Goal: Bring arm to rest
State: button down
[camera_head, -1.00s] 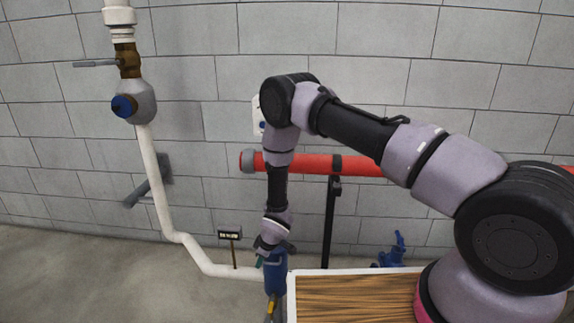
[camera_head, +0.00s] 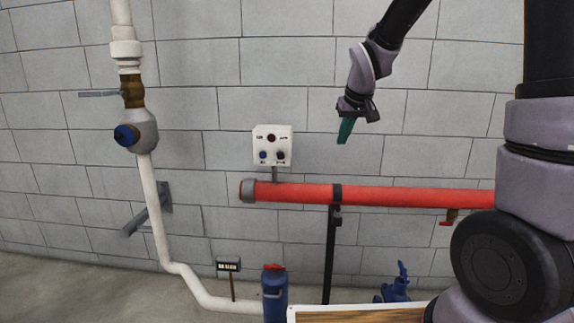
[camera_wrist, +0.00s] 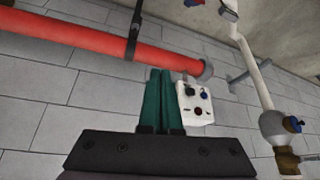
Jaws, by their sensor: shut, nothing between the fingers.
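My gripper (camera_head: 345,131) hangs from my raised arm in front of the block wall, up and to the right of the white control box. Its green fingers point down in the head view. In the wrist view my gripper (camera_wrist: 161,72) shows its two green fingers side by side, shut with nothing held. The arm rises out of the top of the head view, so its upper links are partly hidden.
A white control box (camera_head: 272,146) is on the wall above a red pipe (camera_head: 400,195). A white pipe (camera_head: 153,205) with a blue-knobbed valve (camera_head: 135,131) runs down at left. A blue cylinder (camera_head: 275,298) with a red top stands beside the wooden-topped surface (camera_head: 355,316).

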jog(key=s+d+r+m, duration=0.2)
jog(key=s+r, duration=0.2)
jog(key=s, duration=0.4)
jog(key=s+d+r+m+t, duration=0.1)
jog(key=s+d+r+m, duration=0.1)
jog(key=s, duration=0.6)
jog(key=s+d+r+m, duration=0.2)
jog(key=s+d+r, duration=0.2)
jog(key=s, duration=0.4)
jog(key=shift+s+r+t+y, duration=0.2)
jog(key=shift+r+t+y, duration=0.1)
jog(key=shift+r, duration=0.55)
jog(key=shift+s, duration=0.15)
jog(key=shift+d, duration=0.1)
